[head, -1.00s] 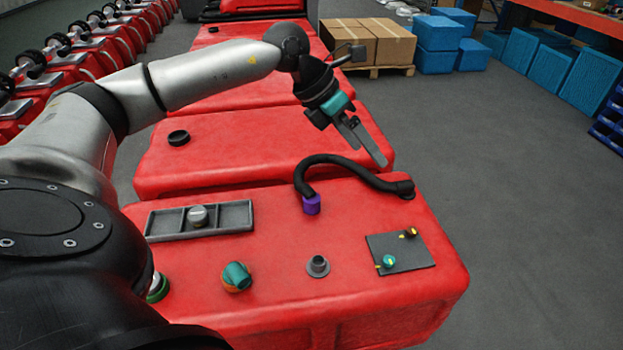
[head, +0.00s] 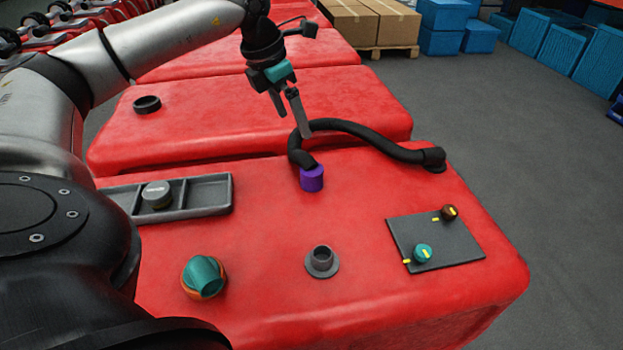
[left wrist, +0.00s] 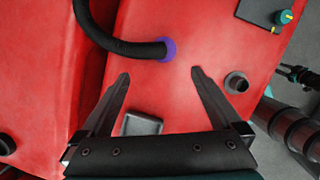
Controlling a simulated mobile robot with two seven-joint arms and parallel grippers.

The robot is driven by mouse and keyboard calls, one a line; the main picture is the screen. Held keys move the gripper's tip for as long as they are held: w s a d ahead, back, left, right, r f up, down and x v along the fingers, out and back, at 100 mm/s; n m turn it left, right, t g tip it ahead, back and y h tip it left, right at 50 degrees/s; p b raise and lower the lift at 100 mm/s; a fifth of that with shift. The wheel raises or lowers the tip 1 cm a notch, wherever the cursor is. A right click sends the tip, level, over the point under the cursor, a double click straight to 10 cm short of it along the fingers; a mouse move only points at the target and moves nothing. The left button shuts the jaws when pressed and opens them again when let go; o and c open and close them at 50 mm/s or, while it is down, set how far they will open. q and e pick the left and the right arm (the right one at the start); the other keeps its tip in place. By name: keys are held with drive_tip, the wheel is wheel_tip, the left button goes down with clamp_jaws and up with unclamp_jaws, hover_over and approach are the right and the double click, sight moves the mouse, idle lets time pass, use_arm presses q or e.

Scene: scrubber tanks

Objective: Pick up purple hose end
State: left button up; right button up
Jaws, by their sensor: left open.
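The purple hose end (head: 312,179) is a short purple collar on a black hose (head: 372,133) lying on the red tank (head: 260,225). The hose curves right to a black fitting at the tank's far right edge. My left gripper (head: 293,116) is open and empty, pointing down just beyond and above the purple end. In the left wrist view the purple end (left wrist: 169,49) lies ahead of the open fingers (left wrist: 160,74), roughly between their lines and apart from them. My right gripper is not in view.
A grey port (head: 321,261) stands nearer on the tank top. A dark panel with two knobs (head: 430,245) is at right, a grey tray (head: 205,194) with a round cap (head: 157,194) at left. A teal-and-orange fitting (head: 203,277) sits front left.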

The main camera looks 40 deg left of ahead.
use_arm(q)
drive_tip(key=f, duration=0.2)
drive_tip(key=b, duration=0.4)
hover_over(310, 169)
drive_tip(key=s+a, duration=0.1)
wheel_tip(310, 169, down, 8)
drive_tip(key=shift+r, duration=0.2)
drive_tip(key=shift+w+f, duration=0.2)
drive_tip(key=shift+f, duration=0.45)
drive_tip(key=shift+w+d+f+b, duration=0.1)
drive_tip(key=shift+d+f+b, duration=0.1)
drive_tip(key=shift+f+b, duration=0.3)
drive_tip(key=shift+w+d+f+b, duration=0.1)
drive_tip(key=shift+d+f+b, duration=0.05)
drive_tip(key=shift+f, duration=0.6)
drive_tip(key=shift+w+d+f+b, duration=0.1)
drive_tip(key=shift+d+f+b, duration=0.1)
drive_tip(key=shift+f+b, duration=0.3)
drive_tip(key=shift+x, duration=0.8)
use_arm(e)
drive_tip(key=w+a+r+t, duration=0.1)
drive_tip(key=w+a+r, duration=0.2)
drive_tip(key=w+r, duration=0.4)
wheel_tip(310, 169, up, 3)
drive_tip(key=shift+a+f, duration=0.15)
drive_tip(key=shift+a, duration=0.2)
